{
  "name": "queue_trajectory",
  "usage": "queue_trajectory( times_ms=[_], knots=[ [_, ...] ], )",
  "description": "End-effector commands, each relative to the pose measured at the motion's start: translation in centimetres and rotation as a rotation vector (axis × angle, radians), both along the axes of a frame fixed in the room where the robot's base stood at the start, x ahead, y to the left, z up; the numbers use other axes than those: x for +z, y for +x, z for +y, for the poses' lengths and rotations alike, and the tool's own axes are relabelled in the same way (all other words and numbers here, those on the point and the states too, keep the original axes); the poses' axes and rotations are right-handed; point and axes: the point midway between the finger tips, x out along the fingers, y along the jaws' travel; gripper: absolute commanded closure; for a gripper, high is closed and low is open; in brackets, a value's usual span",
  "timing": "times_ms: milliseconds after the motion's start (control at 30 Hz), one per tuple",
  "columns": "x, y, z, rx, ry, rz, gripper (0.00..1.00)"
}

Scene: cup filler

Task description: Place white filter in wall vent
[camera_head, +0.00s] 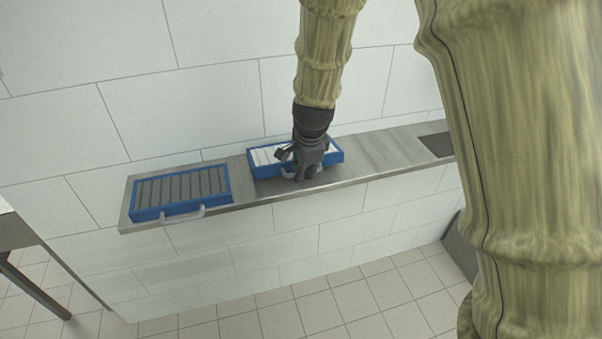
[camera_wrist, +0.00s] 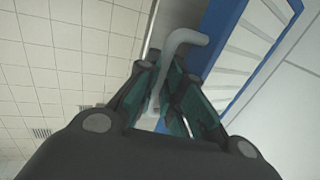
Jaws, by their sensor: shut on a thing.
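The white filter (camera_head: 265,156) has a blue frame and white slats. It lies on the grey metal shelf in the head view, partly hidden behind my gripper. My gripper (camera_head: 300,173) is over its front edge, at its light grey handle. In the wrist view the filter (camera_wrist: 262,42) fills the upper right. There my gripper (camera_wrist: 168,112) has its fingers around the grey handle (camera_wrist: 183,40) and is shut on it. A wall vent opening cannot be made out in either view.
A blue-framed filter with dark grey slats (camera_head: 182,189) lies on the left of the shelf (camera_head: 375,155), its handle over the front edge. A dark flat patch (camera_head: 437,144) is at the shelf's right. A white tiled wall (camera_head: 200,100) stands behind. A table (camera_head: 15,232) stands at the left edge.

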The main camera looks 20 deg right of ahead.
Motion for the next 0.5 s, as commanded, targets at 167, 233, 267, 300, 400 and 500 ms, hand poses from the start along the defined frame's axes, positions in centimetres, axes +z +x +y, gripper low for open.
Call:
queue_trajectory(
  times_ms=[167,233,267,300,400,500],
  knots=[
    [-0.1,1.5,0.2,0.002,0.000,-0.001,1.00],
    [-0.2,1.6,0.2,0.001,0.001,-0.001,1.00],
    [-0.3,1.6,0.2,0.001,0.001,-0.001,1.00],
    [-0.4,1.6,0.2,0.001,0.001,0.000,1.00],
    [-1.2,1.6,0.2,0.001,0.001,0.001,1.00],
    [-2.2,1.5,0.1,0.000,0.001,0.001,1.00]
  ],
)
